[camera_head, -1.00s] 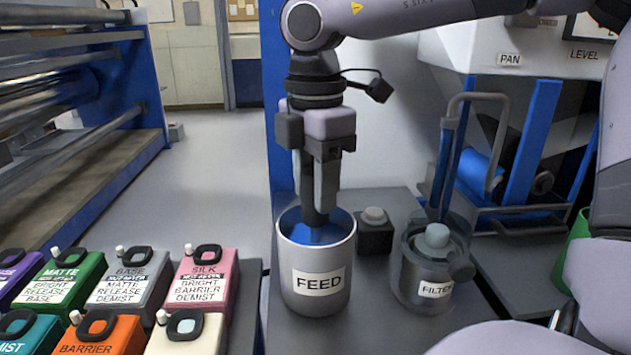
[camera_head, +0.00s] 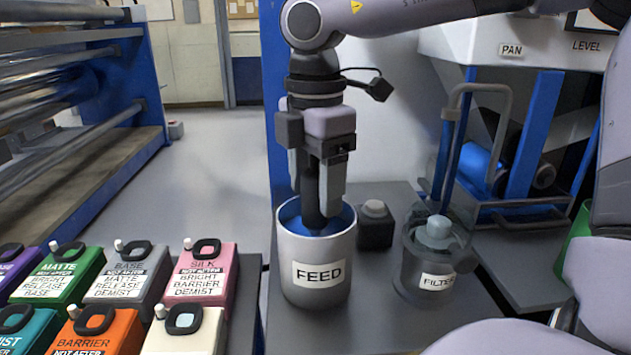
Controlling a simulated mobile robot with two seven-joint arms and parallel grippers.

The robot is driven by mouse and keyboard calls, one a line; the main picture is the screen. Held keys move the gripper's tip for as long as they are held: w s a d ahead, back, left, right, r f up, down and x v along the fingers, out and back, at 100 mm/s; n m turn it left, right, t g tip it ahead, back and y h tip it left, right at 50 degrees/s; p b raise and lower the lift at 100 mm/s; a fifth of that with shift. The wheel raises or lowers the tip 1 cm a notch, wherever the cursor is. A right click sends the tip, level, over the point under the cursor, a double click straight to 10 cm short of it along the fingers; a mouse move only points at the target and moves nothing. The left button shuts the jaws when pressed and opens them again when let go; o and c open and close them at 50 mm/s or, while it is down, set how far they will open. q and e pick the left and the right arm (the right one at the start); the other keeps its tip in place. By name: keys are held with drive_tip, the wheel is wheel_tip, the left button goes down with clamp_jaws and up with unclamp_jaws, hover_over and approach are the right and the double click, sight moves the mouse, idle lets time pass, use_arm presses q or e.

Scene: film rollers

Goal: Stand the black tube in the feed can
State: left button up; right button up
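The feed can (camera_head: 318,272) is a light grey open cylinder labelled FEED, blue inside, standing on the grey bench. The black tube (camera_head: 311,199) stands about upright with its lower part inside the can, and the can's front wall hides its bottom end. My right gripper (camera_head: 317,200) points straight down over the can. My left gripper is not in view.
A filter pot (camera_head: 425,262) with a hose frame stands right of the can, and a small dark block (camera_head: 375,226) behind it. Several labelled jugs, including a pink one (camera_head: 203,275), fill the left front. A blue post (camera_head: 279,130) rises close behind the can.

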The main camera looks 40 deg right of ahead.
wheel_tip(320, 180, up, 7)
drive_tip(key=shift+r+p, duration=0.1)
drive_tip(key=shift+p, duration=0.6)
